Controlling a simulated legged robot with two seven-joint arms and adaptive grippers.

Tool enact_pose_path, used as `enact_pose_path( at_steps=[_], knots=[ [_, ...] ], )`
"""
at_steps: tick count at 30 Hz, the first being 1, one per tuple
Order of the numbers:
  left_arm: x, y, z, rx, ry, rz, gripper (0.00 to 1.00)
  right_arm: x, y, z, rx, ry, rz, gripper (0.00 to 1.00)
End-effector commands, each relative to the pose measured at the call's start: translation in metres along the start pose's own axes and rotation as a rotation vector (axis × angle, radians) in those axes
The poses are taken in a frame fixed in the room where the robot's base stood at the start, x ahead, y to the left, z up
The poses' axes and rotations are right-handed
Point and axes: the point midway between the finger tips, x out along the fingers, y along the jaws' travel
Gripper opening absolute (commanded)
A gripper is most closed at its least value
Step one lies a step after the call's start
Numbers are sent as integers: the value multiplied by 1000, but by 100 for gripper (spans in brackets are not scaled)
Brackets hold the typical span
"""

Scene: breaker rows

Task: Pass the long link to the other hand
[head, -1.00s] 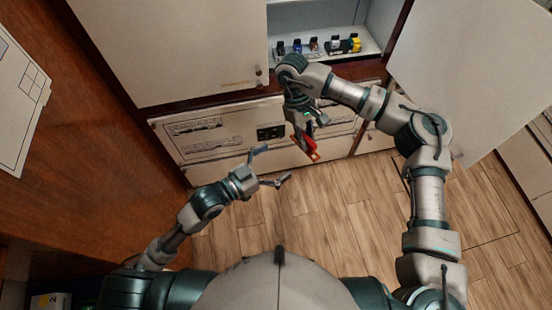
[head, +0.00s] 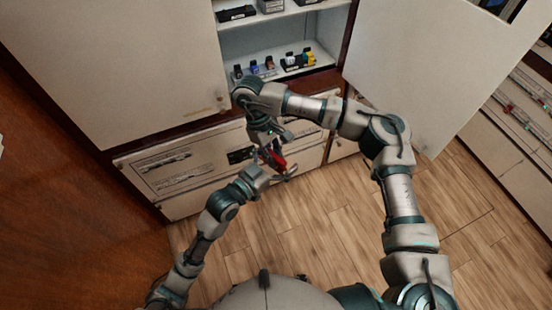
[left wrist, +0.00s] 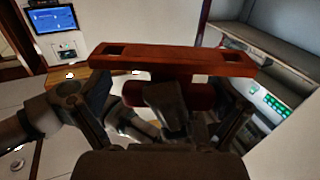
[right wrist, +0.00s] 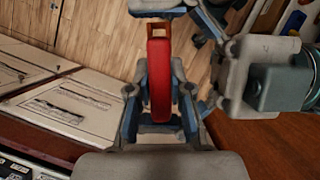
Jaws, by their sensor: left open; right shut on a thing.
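The long link is a red bar with a slot near each end. It shows in the head view (head: 272,158), the left wrist view (left wrist: 175,59) and the right wrist view (right wrist: 159,75). My right gripper (right wrist: 160,100) is shut on it, a finger on each side, and holds it in the air. My left gripper (head: 272,178) is open close to the link's lower end. In the left wrist view the link lies crosswise beyond the open left fingers (left wrist: 165,115). I cannot tell whether they touch it.
An open cabinet shelf (head: 270,75) with several small breakers stands behind the arms. Its open door (head: 400,75) is at the right. Drawer fronts (head: 200,170) lie below it. The wooden floor (head: 330,230) beneath the grippers is clear.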

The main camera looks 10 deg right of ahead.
Motion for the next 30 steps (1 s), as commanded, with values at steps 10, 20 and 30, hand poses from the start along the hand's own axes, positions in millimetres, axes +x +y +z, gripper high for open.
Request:
enact_pose_path(
  at_steps=[10,20,30],
  knots=[
    [1,1,0,0,-1,1,57,0,1,0,-1,2,-1,0],
    [1,4,-1,-1,1,6,39,0,0,0,-3,5,-2,49],
    [0,1,0,0,1,1,39,-6,1,0,-1,2,0,49]
  ],
)
